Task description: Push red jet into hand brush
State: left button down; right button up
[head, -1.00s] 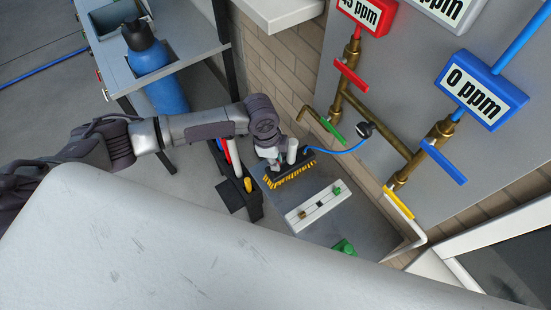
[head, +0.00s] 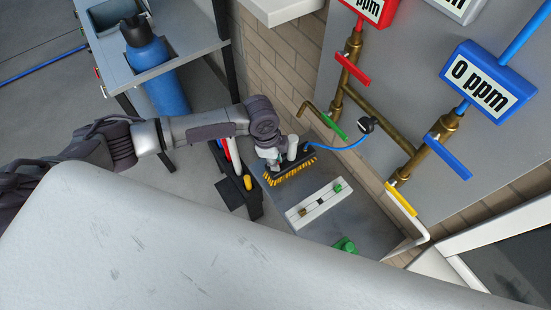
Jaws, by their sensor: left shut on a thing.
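The hand brush (head: 296,164) is black with yellow bristles and lies on the grey bench, with a blue hose at its far end. My left gripper (head: 273,162) is at the brush's left part and appears shut on it; the fingertips are small and partly hidden. A pale upright cylinder (head: 292,148) stands at the brush beside the gripper. A red piece (head: 226,147) shows in the black holder left of the brush; I cannot tell whether it is the red jet. No red shows at the gripper. My right gripper is not in view.
A white strip with small fittings (head: 320,203) and a green object (head: 345,245) lie on the bench (head: 355,222). Brass pipes with coloured valve levers (head: 352,68) are on the wall panel behind. A blue cylinder (head: 165,85) stands at the back left.

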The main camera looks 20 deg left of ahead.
pick_arm(q)
jog(key=c, duration=1)
grip_release()
jog(key=r, duration=0.4)
jog(key=a+r, duration=0.1)
jog(key=r, duration=0.3)
jog(key=a+r, duration=0.1)
jog(key=r, duration=0.2)
jog(key=shift+s+r, duration=0.2)
jog(key=shift+r, duration=0.2)
